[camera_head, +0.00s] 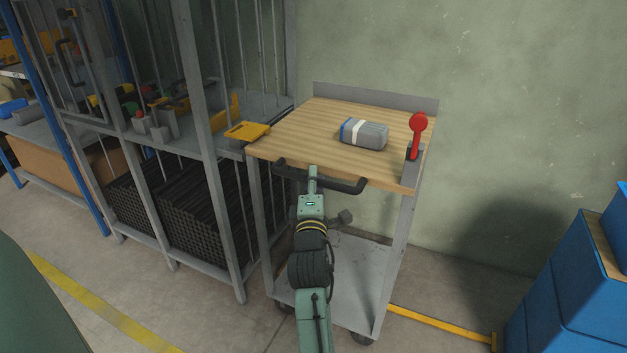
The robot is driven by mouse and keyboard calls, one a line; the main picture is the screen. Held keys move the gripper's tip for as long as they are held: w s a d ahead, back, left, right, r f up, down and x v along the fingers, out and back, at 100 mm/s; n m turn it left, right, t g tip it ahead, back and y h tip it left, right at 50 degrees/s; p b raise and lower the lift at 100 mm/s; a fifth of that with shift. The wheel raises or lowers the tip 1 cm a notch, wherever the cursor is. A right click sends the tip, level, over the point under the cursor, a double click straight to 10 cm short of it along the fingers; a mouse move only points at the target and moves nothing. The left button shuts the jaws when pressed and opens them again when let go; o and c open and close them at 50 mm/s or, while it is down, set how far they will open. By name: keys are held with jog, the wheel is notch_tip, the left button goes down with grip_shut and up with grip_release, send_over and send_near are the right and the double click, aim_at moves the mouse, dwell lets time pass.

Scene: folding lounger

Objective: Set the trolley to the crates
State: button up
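The trolley (285,140) has a wooden top, grey metal legs and a lower metal shelf (350,275). It stands against the green wall, right beside the metal cage rack. A black handle bar (345,184) runs along its near edge. My gripper (312,172) is at this handle, overlapping its left-middle part. The fingers are small and seen from behind, so I cannot tell whether they are closed on the bar.
A grey bottle-like container (364,134) lies on the trolley top, near a red lever (417,130). The cage rack (215,190) holds black slatted crates (205,215).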

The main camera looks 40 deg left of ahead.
grip_shut()
dwell(0.3)
